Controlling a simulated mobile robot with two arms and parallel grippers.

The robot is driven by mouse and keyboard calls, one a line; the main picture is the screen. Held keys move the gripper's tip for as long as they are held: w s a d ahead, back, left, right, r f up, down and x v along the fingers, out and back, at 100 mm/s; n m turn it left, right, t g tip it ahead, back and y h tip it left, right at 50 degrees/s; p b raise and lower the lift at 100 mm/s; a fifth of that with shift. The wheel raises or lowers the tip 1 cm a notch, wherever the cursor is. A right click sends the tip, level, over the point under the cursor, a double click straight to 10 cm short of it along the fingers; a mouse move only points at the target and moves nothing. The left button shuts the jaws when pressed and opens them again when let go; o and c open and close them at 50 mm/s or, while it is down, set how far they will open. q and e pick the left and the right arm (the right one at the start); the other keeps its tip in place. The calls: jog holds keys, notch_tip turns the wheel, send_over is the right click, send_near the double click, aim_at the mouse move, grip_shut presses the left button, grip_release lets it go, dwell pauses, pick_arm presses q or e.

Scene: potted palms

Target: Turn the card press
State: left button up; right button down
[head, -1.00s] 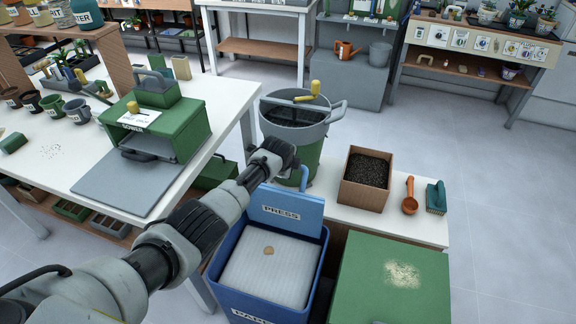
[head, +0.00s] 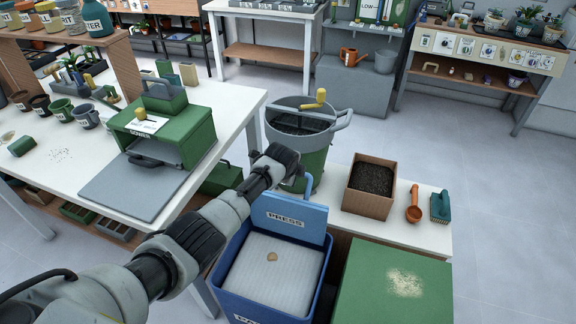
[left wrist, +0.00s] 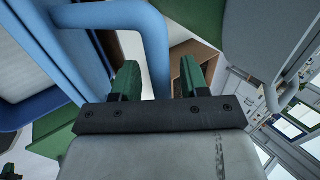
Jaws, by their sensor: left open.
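The card press is a blue bin with a light-blue lid (head: 290,214) marked PRESS, standing open and tilted up at the back. In the bin lies a pale ribbed pad (head: 272,272) with a small tan piece (head: 272,257) on it. My left gripper is hidden behind my wrist at the lid's upper edge in the head view. In the left wrist view my left gripper (left wrist: 160,78) is open, its two green fingers apart. A light-blue bar handle (left wrist: 150,38) runs down between them; I cannot tell whether it touches. My right gripper is not in view.
A grey-rimmed green drum (head: 300,165) with a yellow-knobbed crank stands just behind the lid. A soil box (head: 370,205), orange scoop (head: 414,205) and brush sit right. A green-topped box (head: 380,285) adjoins the bin. A green sower (head: 165,130) stands on the left table.

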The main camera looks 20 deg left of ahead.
pick_arm(q)
jog(key=p+v, duration=0.2)
jog(key=v, duration=0.7)
jog(key=shift+s+f, duration=0.1)
jog(key=shift+f, duration=0.05)
